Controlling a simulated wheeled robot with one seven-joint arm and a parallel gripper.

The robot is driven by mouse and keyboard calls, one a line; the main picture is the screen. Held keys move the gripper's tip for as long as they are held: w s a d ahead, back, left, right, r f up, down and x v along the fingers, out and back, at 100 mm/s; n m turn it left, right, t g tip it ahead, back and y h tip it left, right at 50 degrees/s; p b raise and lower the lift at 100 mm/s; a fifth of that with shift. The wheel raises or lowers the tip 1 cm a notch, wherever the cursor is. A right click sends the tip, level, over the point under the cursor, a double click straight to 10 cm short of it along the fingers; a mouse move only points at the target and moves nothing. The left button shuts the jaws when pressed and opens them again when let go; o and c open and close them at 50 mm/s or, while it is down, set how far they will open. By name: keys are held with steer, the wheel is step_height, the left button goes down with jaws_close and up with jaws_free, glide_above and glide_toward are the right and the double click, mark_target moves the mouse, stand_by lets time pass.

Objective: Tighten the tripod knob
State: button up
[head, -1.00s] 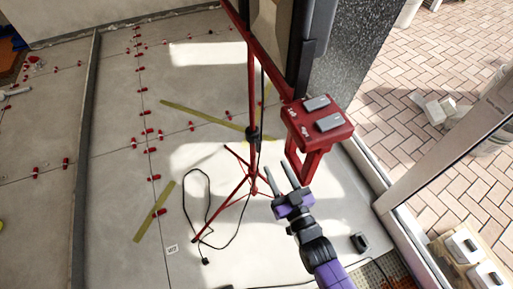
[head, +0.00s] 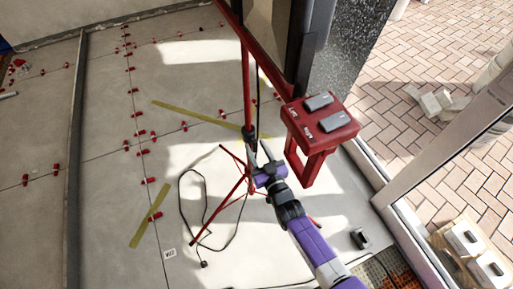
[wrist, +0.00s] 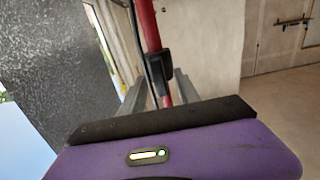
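A red tripod (head: 246,85) stands on the tiled floor with its legs spread. A black knob and collar (head: 250,131) sits on its pole above the legs. In the wrist view the black knob (wrist: 154,66) shows on the red pole (wrist: 147,22), ahead of and between my fingers. My gripper (head: 259,148) is open, just below and right of the knob in the head view. In the wrist view my gripper's two fingers (wrist: 158,76) stand apart on either side of the pole. I cannot tell whether they touch it.
A red bracket (head: 325,125) with two grey switches is close right of my gripper. A black cable (head: 183,205) hangs by the pole and loops on the floor. Red levelling clips (head: 139,133) and yellow strips (head: 195,115) lie left. A glass-framed opening is at right.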

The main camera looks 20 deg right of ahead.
steer(key=shift+w, duration=0.25)
jaws_close()
